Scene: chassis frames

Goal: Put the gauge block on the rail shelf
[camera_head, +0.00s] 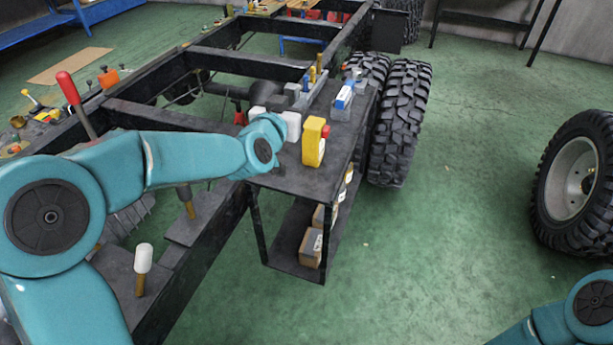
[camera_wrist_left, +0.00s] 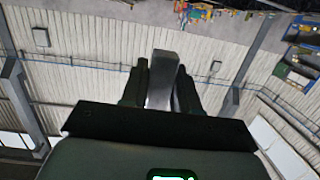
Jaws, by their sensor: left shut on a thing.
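My left gripper (camera_wrist_left: 162,68) is shut on the gauge block (camera_wrist_left: 163,90), a plain grey metal bar that sticks up between the two dark fingers in the left wrist view. In the head view my left arm reaches in from the left to the near edge of the rail shelf (camera_head: 330,172), a dark flat top beside the chassis frame. The fingers and the block are hard to make out there, among the wrist and the items behind it. My right gripper is out of view; only part of the right arm shows at the lower right.
A yellow bottle (camera_head: 314,142) with a red cap and a blue and white box (camera_head: 344,97) stand on the shelf top. Brown boxes (camera_head: 310,247) sit on the lower level. Large tyres (camera_head: 402,122) stand right of the shelf. A white-headed mallet (camera_head: 143,258) is at lower left.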

